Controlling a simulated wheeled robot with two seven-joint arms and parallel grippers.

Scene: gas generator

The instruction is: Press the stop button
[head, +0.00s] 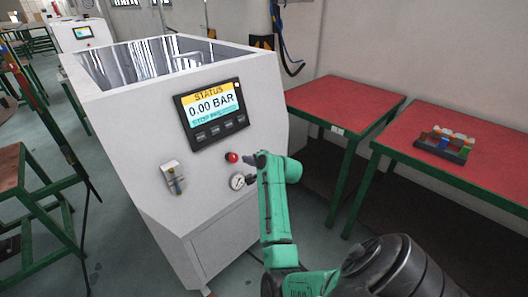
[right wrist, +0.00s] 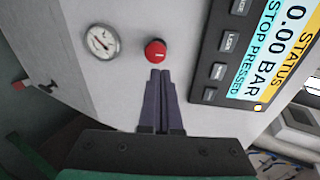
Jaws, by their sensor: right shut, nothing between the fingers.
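The red stop button (head: 232,157) is on the sloping front of the white generator cabinet (head: 240,100), below the display (head: 211,112). It also shows in the right wrist view (right wrist: 156,51), just beyond the fingertips. The display reads "STATUS 0.00 BAR", and in the right wrist view the display (right wrist: 272,50) also reads "STOP PRESSED". My right gripper (head: 252,158) is shut and empty just right of the button; its closed fingers (right wrist: 160,75) point at the button's lower edge. I cannot tell whether they touch it. My left gripper is not in view.
A round gauge (head: 237,181) is below the button, and a latch-like fitting (head: 174,178) is to its left. Red-topped tables (head: 345,105) stand at the right, one bearing a small rack of coloured blocks (head: 445,144). Another red table is at the left.

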